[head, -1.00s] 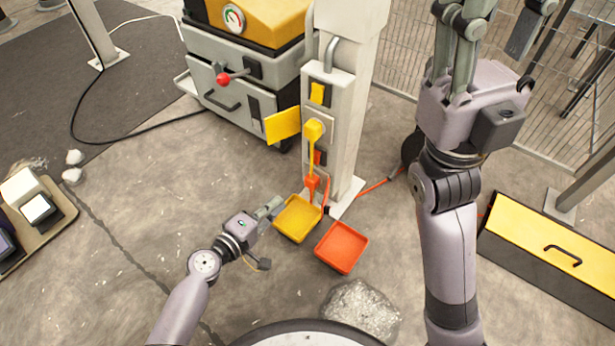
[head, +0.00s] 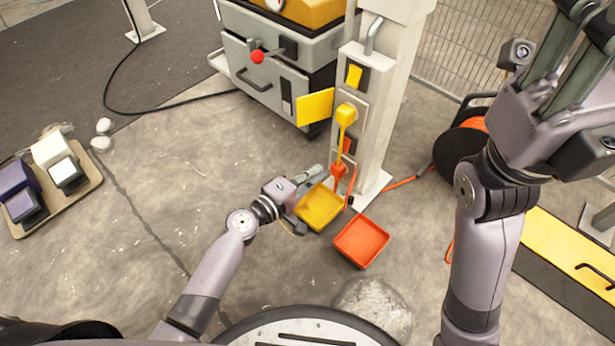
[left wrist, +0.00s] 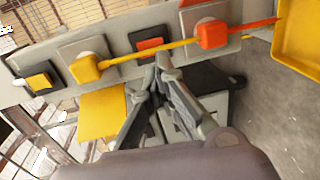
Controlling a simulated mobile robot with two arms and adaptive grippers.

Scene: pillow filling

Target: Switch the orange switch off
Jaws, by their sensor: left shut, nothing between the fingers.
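The orange switch (head: 347,145) is a small orange rocker on a dark plate on the grey post, and it also shows in the left wrist view (left wrist: 150,43). My left gripper (head: 318,172) is shut and empty, low in front of the post. In the left wrist view its fingertips (left wrist: 160,72) are close to the orange switch's plate. I cannot tell whether they touch it. My right gripper (head: 575,50) is raised at the upper right, partly cut off.
A yellow switch (head: 354,74) sits higher on the post, with a yellow flap (head: 315,106) beside it. A yellow tray (head: 320,208) and an orange tray (head: 361,241) are near the post's foot. A grey cabinet (head: 270,85) stands behind.

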